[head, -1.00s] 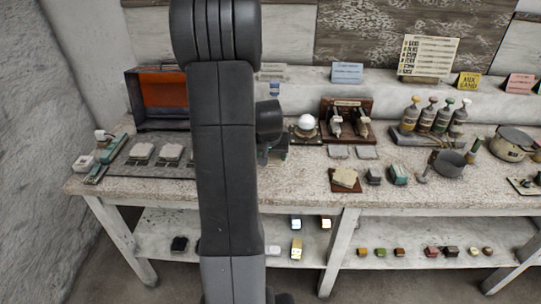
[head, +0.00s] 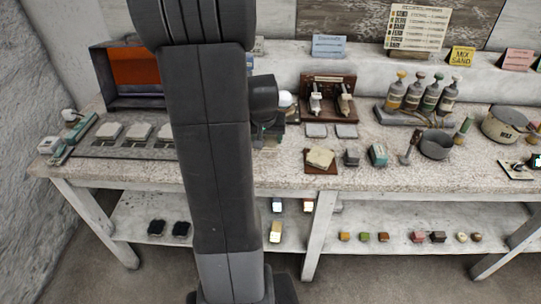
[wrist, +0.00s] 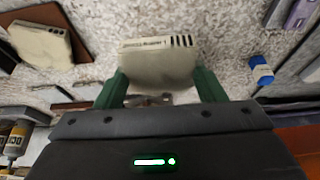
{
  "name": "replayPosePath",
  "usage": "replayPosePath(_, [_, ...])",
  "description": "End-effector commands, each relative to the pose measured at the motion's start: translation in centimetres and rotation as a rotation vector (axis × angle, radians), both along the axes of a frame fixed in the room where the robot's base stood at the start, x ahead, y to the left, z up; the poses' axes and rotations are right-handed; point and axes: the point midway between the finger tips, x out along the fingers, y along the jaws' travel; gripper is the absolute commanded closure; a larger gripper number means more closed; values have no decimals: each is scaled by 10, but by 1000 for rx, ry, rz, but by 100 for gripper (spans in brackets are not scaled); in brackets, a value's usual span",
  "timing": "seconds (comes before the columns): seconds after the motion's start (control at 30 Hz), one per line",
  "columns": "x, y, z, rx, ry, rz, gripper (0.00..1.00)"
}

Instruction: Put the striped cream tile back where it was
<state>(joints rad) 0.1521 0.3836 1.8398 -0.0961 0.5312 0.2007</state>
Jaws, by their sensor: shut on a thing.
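The striped cream tile (wrist: 158,62) is between the green fingers of my gripper (wrist: 160,84) in the wrist view. It has small dark print and a row of dark stripes along its far edge. My gripper is shut on it, above the speckled worktop. In the head view my arm hides most of the gripper and I cannot make out the held tile. Another cream tile (head: 320,157) lies on a brown board (head: 313,170) on the worktop; it also shows at the left of the wrist view (wrist: 40,46).
At the left of the worktop, cream tiles (head: 138,132) sit in a row on a dark strip. A wooden stand (head: 327,92), bottles (head: 430,97) and a grey pot (head: 436,145) stand right of my arm. A blue-capped item (wrist: 262,72) lies right of the gripper.

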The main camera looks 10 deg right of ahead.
Motion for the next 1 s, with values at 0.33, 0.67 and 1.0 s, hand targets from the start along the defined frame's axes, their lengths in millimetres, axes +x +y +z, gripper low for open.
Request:
replayPosePath(0.33, [0,0,-45,1,2,0,70])
replayPosePath(0.67, [1,0,-68,-1,-2,0,70])
replayPosePath(1.0, [0,0,-71,0,-1,-1,27])
